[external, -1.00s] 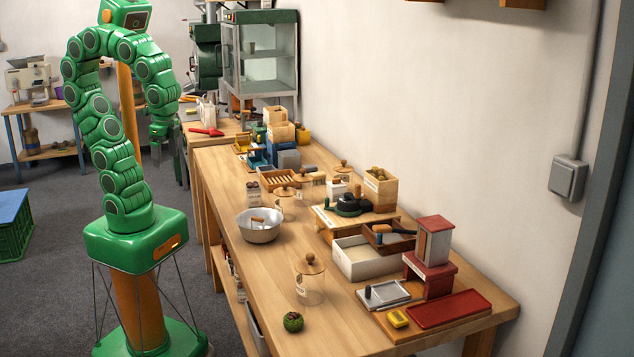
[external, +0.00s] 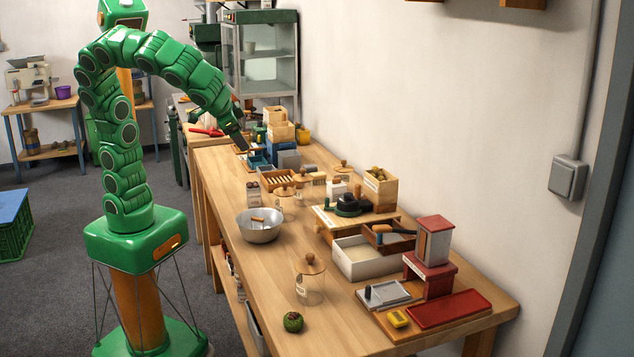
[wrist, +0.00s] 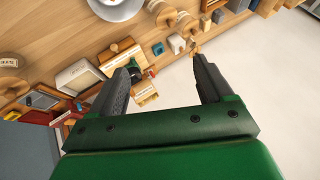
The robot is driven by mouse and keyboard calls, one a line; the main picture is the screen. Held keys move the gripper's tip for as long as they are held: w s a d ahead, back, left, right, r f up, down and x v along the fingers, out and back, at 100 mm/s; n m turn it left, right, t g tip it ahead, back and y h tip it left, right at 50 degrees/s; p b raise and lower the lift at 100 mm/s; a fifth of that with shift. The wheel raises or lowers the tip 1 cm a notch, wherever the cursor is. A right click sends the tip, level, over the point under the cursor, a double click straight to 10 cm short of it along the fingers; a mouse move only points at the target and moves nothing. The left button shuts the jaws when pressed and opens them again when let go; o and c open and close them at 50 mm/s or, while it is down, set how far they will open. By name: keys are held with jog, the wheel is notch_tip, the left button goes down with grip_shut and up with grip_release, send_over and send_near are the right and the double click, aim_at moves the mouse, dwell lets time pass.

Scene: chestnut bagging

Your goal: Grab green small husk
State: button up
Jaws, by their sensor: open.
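I cannot pick the husk out in the wrist view. My gripper (external: 243,147) is over the far left part of the table, well away from the husk. In the wrist view my gripper (wrist: 160,68) has its two dark fingers spread wide, with nothing held between them.
A metal bowl (external: 258,236) stands on the left of the table (external: 225,185). A white bin (external: 364,262), a red stand (external: 430,280) and a red tray (external: 448,308) are at the right. The table around the husk is mostly clear.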

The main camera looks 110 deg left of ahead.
jog(key=w+d+n+t+y, duration=0.15)
jog(key=w+d, duration=0.35)
jog(key=w, duration=0.5)
jog(key=t, duration=0.8)
send_over(285, 318)
jog(key=s+d, duration=0.3)
notch_tip(285, 318, down, 9)
jog(key=shift+m, duration=0.45)
notch_tip(285, 318, down, 22)
jog(key=shift+r, duration=0.15)
jog(key=shift+x, duration=1.15)
jog(key=w+a+f, duration=0.2)
jog(key=shift+w+a+f, duration=0.25)
jog(key=shift+a+f, duration=0.1)
jog(key=shift+w+a+f, duration=0.1)
jog(key=shift+w+a, duration=0.15)
jog(key=shift+w, duration=0.05)
jog(key=c, duration=1)
